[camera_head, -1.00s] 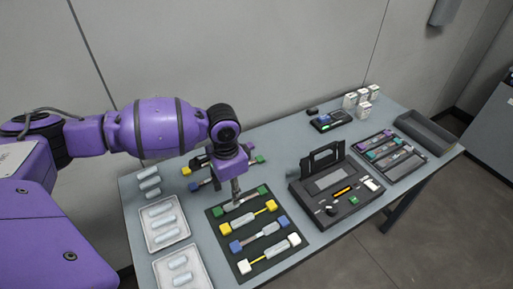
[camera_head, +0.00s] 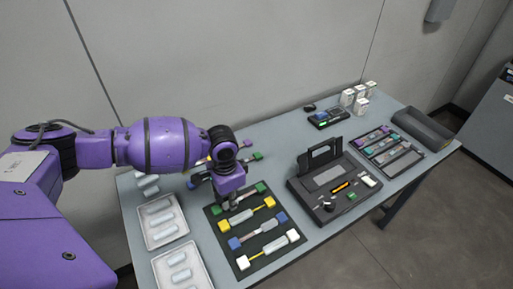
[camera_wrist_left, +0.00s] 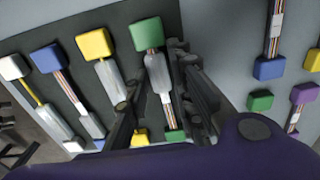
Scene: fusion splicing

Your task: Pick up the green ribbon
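The green ribbon (camera_head: 244,198) lies in the back row of the black mat (camera_head: 287,256), with a green block at each end. My left gripper (camera_head: 230,205) is low over its middle and hides part of it. In the left wrist view, the green ribbon (camera_wrist_left: 160,76) runs between the two dark fingers of my left gripper (camera_wrist_left: 162,100). The fingers are apart, one on each side, with gaps between them and the ribbon. My right gripper is not in view.
Yellow (camera_head: 248,222), blue (camera_head: 258,237) and white (camera_head: 269,254) ribbons lie in front on the mat. More ribbons with coloured blocks, one green (camera_head: 257,156), lie behind. Trays of pale tubes (camera_head: 163,222) stand left, a black splicer (camera_head: 333,185) right.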

